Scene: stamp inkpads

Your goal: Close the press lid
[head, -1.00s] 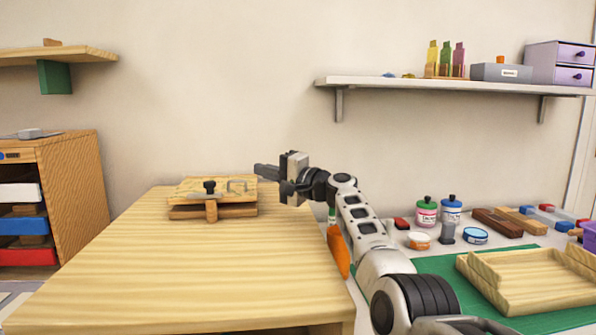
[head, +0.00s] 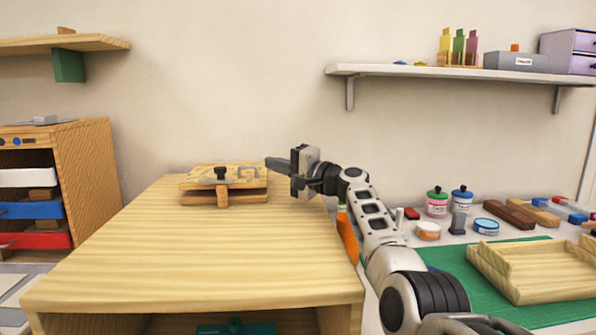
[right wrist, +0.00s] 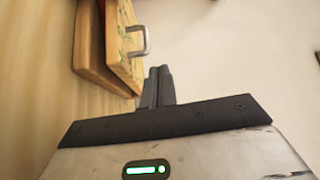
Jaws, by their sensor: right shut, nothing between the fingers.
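The wooden press sits on the table's far part in the head view, with a flat base (head: 250,197) and a pale patterned lid (head: 205,178) above it. A black knob (head: 222,173) on a wooden piece stands at its front. In the right wrist view, the lid (right wrist: 118,30) with its metal handle (right wrist: 137,42) is tilted away from the base (right wrist: 88,50), with a gap between them. My right gripper (head: 270,163) is shut and empty beside the lid's right edge; its fingers (right wrist: 157,82) also show in the right wrist view. Contact is unclear. My left gripper is not visible.
The table (head: 200,255) is clear in front of the press. An orange item (head: 347,240) is beside my right arm at the table's right edge. A wooden tray (head: 540,270) lies on a green mat (head: 465,285) at the right, with jars behind. A wall shelf (head: 450,72) hangs above.

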